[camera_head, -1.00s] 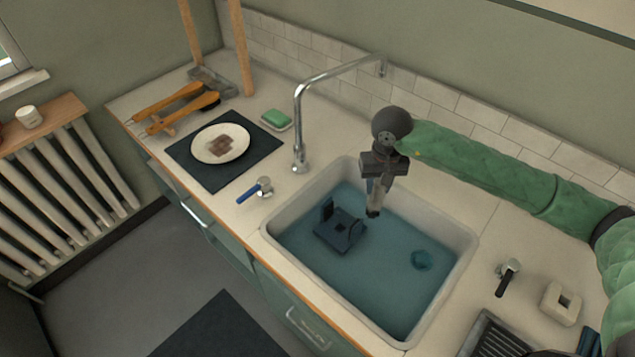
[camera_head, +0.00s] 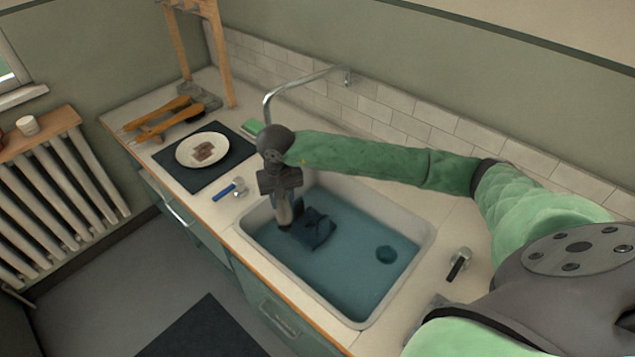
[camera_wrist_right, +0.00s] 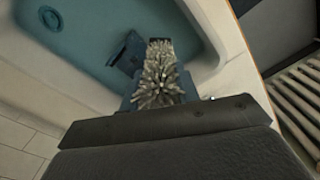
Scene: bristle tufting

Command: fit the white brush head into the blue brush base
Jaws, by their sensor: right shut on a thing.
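My right gripper (camera_head: 284,204) hangs over the left part of the sink, shut on the white brush head (camera_wrist_right: 160,78). Its pale bristle tufts fill the space beyond the gripper in the right wrist view. The base also shows in the right wrist view (camera_wrist_right: 126,54), beside the bristles. I cannot tell whether head and base touch. My left gripper is not in view.
The sink (camera_head: 428,232) has pale raised walls and a round dark drain piece (camera_head: 386,254). A curved faucet (camera_head: 300,82) stands behind it.

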